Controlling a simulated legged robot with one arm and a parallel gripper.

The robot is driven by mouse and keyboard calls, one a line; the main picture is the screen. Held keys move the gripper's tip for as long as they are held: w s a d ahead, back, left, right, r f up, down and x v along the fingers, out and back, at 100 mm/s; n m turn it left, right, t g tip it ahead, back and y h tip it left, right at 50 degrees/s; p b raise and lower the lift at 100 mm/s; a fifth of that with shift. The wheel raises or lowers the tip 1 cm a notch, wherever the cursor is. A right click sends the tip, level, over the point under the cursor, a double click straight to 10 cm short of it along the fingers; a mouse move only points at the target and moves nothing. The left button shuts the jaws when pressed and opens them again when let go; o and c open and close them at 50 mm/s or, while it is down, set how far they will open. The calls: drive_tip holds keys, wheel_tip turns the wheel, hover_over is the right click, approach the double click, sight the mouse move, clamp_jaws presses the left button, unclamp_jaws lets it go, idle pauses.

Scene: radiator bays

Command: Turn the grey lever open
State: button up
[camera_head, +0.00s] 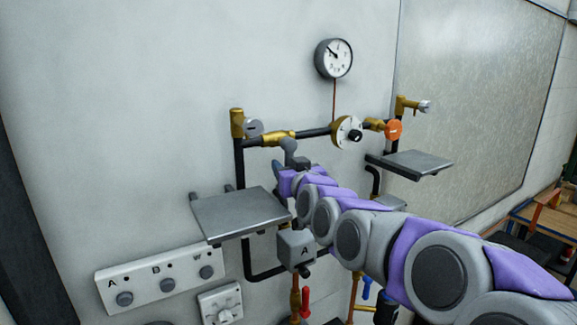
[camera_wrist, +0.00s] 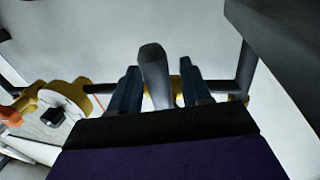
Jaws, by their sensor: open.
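The grey lever (camera_head: 289,147) sits on a brass valve (camera_head: 278,137) in the dark pipe along the wall. In the wrist view, the lever (camera_wrist: 154,72) stands between the two dark fingers of my gripper (camera_wrist: 160,85). The fingers are apart, one on each side of it, with a gap visible on the right; contact on the left is hard to tell. In the head view, my gripper (camera_head: 298,163) is just below and right of the lever, and my arm hides part of that area.
A black-knobbed valve (camera_head: 347,133), an orange knob (camera_head: 394,130) and a right shelf (camera_head: 412,163) lie to the right. A gauge (camera_head: 333,58) hangs above. A red handle (camera_head: 306,302) is lower down.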

drive_tip(key=shift+c, duration=0.3)
clamp_jaws()
idle(0.3)
